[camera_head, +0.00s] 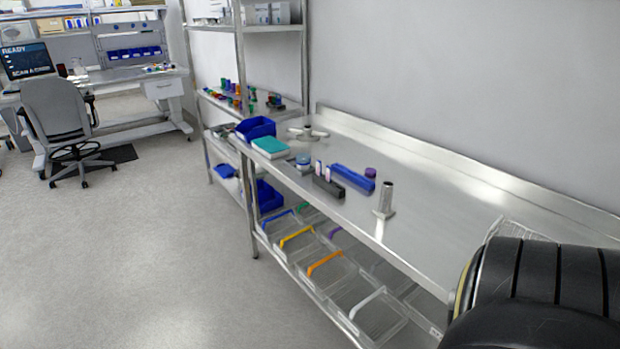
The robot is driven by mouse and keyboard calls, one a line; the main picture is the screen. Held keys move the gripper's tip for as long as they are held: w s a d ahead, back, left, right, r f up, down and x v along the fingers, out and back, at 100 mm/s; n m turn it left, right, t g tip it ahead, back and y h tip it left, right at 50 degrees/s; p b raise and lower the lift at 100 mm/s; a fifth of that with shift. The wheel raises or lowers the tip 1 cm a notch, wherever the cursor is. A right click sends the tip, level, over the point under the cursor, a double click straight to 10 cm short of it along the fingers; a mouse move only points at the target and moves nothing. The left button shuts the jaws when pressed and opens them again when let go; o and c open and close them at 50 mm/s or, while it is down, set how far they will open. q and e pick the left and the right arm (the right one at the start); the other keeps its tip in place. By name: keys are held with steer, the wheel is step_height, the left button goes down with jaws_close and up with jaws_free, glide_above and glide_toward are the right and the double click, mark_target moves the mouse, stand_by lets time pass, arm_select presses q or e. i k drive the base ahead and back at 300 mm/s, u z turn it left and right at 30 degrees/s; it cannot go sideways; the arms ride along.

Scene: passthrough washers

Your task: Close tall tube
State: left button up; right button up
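A tall silver tube (387,197) stands upright near the front edge of the steel table (440,235), on what looks like a flat base. I cannot make out whether its top is open or covered. Two small pale tubes (322,169) with dark or pinkish parts stand in or behind a black block (328,187) to its left. A small purple round piece (371,172) sits by the blue bar-shaped holder (351,178). I cannot tell if any of these is a loose cap. Neither of my grippers shows.
A teal-topped box (269,147), a blue bin (256,128) and silver fittings (307,133) stand at the table's far end. Clear bins (325,272) sit below. A shelf rack (240,75) and chair (60,118) are beyond. The floor at left is clear.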

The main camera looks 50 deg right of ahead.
mark_target(384, 211)
steer(key=u, duration=0.05)
steer(key=i, duration=1.75)
steer(key=z, duration=1.15)
steer(key=i, duration=1.3)
steer(key=z, duration=1.65)
steer(key=i, duration=0.4)
steer(key=z, duration=0.3)
